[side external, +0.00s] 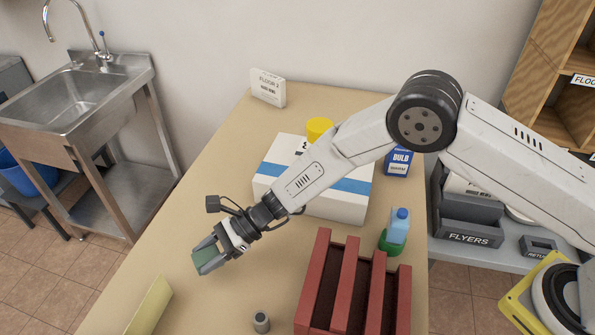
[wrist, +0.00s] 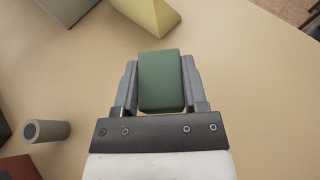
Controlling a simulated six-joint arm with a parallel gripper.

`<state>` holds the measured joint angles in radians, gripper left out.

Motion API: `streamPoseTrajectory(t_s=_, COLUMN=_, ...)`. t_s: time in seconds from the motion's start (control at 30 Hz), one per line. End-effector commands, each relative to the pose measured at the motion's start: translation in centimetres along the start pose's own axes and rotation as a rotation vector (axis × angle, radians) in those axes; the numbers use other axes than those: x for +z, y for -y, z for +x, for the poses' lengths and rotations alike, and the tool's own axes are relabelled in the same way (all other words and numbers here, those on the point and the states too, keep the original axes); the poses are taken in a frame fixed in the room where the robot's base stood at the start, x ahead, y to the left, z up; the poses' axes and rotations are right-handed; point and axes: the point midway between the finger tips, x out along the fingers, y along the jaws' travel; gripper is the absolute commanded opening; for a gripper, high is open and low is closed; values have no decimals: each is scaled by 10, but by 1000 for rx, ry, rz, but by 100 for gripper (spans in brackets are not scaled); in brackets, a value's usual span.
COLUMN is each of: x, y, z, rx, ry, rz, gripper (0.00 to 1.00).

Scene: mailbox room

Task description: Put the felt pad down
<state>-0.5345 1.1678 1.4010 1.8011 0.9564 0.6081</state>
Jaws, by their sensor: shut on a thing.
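The felt pad (side external: 204,257) is a dark green block. My gripper (side external: 208,258) is shut on it, with one finger on each side. In the wrist view the green pad (wrist: 161,80) sits squarely between the two fingers of my gripper (wrist: 160,85). The pad is over a bare part of the tan table (side external: 185,225) in the side view. I cannot tell whether its underside touches the table, as it is hidden.
A yellow block (side external: 150,305) lies near the table's front left edge. A small grey cylinder (side external: 261,322) and a red slotted rack (side external: 350,285) stand to the right. A white box with a blue stripe (side external: 335,200) is behind my gripper. The table left of my gripper is clear.

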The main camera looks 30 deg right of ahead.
Motion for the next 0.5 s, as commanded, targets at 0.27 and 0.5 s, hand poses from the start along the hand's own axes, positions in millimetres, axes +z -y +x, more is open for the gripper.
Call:
streamPoseTrajectory(t_s=0.27, x=-16, y=4, z=10, rx=1, ry=-1, rz=2, gripper=0)
streamPoseTrajectory(t_s=0.5, x=-32, y=4, z=16, rx=0, ry=0, rz=0, gripper=0)
